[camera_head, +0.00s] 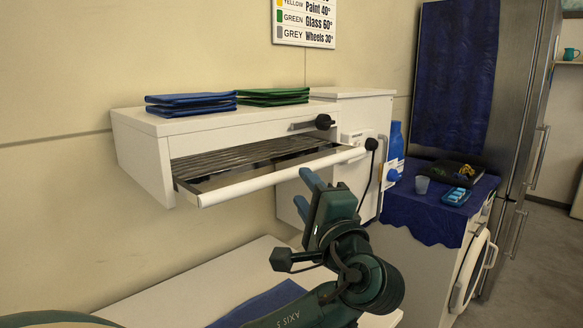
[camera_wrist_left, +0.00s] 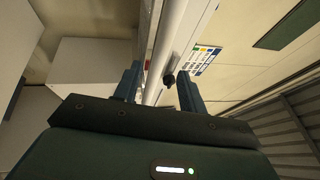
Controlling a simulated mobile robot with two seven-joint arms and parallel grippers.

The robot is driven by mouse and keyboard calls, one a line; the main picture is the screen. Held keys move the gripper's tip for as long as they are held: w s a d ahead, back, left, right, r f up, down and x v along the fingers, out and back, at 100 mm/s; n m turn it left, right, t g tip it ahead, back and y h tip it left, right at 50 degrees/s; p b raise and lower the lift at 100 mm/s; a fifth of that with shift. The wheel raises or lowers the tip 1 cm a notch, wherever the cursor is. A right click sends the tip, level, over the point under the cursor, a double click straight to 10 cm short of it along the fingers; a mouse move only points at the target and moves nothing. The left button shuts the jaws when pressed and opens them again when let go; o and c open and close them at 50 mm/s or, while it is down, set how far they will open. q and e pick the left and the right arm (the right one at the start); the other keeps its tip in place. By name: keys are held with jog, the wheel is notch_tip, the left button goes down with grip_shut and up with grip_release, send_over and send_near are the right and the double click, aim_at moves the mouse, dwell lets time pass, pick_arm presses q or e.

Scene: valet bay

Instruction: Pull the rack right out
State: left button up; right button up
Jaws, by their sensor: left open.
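The rack (camera_head: 240,158) is a dark slatted tray in a white wall-mounted housing (camera_head: 145,150). It stands partly out, with a long white rounded bar (camera_head: 285,176) along its front edge. My left gripper (camera_head: 301,187) is at the right half of the bar, just below and in front of it, with its blue fingers pointing towards it. In the left wrist view the white bar (camera_wrist_left: 162,55) runs lengthwise between the two open fingers (camera_wrist_left: 160,87). I cannot tell whether either finger touches it. My right gripper is not in view.
Folded blue cloths (camera_head: 190,104) and green cloths (camera_head: 273,96) lie on the housing. A white cabinet (camera_head: 345,178), blue bottle (camera_head: 395,146) and washing machine (camera_head: 466,265) stand to the right. A white surface (camera_head: 195,285) lies below.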

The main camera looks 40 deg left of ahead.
aim_at(295, 176)
pick_arm(q)
jog(key=x, duration=0.8)
jog(key=shift+w+a+p, duration=0.15)
jog(key=shift+a+p, duration=0.15)
jog(key=shift+p, duration=0.05)
grip_shut()
